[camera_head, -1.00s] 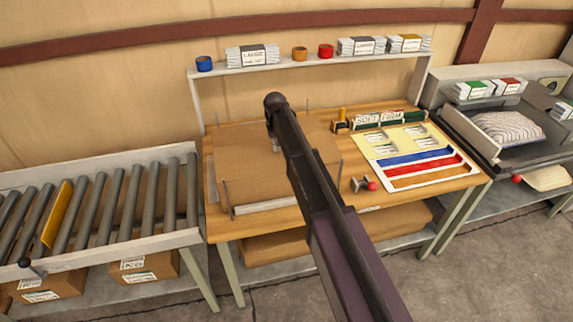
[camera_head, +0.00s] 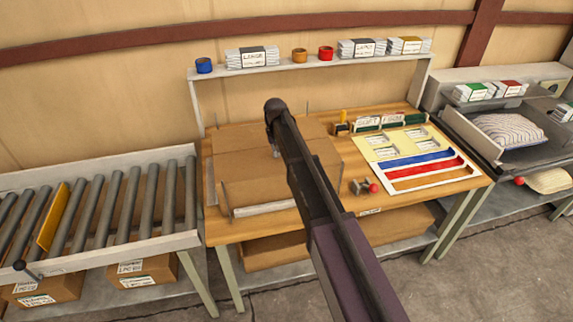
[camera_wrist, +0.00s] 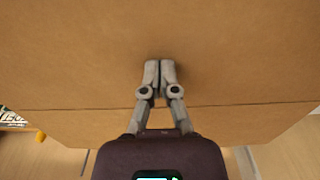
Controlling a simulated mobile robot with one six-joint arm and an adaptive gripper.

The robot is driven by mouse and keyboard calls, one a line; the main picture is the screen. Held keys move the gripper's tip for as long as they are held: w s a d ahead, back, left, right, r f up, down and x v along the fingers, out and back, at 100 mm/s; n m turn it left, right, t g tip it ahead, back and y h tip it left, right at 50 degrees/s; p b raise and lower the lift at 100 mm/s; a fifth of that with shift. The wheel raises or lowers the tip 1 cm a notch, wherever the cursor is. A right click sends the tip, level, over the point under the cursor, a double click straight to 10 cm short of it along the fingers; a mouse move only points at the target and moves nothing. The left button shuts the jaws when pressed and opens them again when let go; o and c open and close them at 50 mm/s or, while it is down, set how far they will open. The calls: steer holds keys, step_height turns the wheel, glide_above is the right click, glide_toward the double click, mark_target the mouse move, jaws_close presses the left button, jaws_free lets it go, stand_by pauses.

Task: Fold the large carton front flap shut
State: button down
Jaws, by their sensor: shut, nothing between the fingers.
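The large carton (camera_head: 240,195) sits on the wooden bench with brown panels over its top and a front face visible below a crease. The front flap (camera_head: 245,166) lies nearly flat across the top, partly hidden by my arm. In the wrist view a broad cardboard surface (camera_wrist: 80,60) fills most of the picture, with a straight seam below the fingertips. My gripper (camera_wrist: 160,68) is shut and empty, with its fingertips at or very near this cardboard; contact cannot be told. In the head view my gripper (camera_head: 272,143) is over the carton's top, mostly hidden by my arm.
A pale strip (camera_head: 265,208) lies along the carton's front edge. A roller conveyor (camera_head: 120,205) stands left. A shelf (camera_head: 290,67) with tape rolls and packs stands behind.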

steer(key=shift+r, duration=0.15)
step_height(320, 180, up, 9)
steer(key=p, duration=0.9)
steer(key=s+d+f+m+b, duration=0.1)
steer(key=s+d+f+b, duration=0.1)
steer(key=s+d, duration=1)
steer(key=s+d+f+m+b, duration=0.2)
steer(key=s+d+f+b, duration=0.1)
steer(key=s+d, duration=0.9)
steer(key=s, duration=0.5)
steer(key=shift+s, duration=0.4)
